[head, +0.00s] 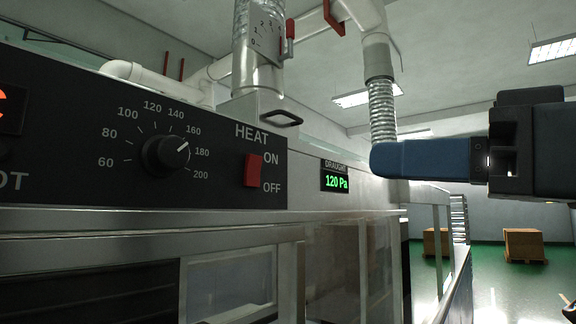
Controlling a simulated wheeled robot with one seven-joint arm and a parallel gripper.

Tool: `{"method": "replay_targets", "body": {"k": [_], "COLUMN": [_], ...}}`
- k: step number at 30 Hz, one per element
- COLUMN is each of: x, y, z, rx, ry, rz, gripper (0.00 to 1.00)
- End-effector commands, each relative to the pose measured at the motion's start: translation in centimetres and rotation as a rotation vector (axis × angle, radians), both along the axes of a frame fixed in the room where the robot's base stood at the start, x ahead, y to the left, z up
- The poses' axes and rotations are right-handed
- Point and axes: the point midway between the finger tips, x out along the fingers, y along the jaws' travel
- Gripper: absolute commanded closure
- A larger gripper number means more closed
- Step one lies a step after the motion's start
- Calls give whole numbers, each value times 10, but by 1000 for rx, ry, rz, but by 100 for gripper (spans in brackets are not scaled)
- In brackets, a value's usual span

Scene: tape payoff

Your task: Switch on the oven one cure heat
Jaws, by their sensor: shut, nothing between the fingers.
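The black oven control panel (75,115) fills the left of the head view. On it is a red HEAT switch (252,170) with ON marked at its upper right and OFF at its lower right; I cannot tell which way the rocker is tipped. Left of it, a round black dial (167,154) points between 160 and 180. My gripper (376,160) comes in from the right with its blue fingers shut and empty. Its tip is to the right of the switch, past the draught display, and apart from the panel in the picture.
A green draught display (336,182) reads 120 Pa. Above the panel are a metal duct with a red-handled lever (290,38), a dark handle (282,118) and a flexible hose (383,110). Cardboard boxes (525,245) stand on the green floor at the back right.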

Motion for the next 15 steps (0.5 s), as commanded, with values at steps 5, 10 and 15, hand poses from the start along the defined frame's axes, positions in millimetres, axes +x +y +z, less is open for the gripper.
{"method": "replay_targets", "body": {"k": [5, 10, 15], "x": [0, 1, 9], "y": [0, 1, 12], "z": [0, 0, 2], "rx": [-1, 0, 0], "ry": [0, 0, 1], "rz": [0, 0, 3], "gripper": [100, 100, 100]}}
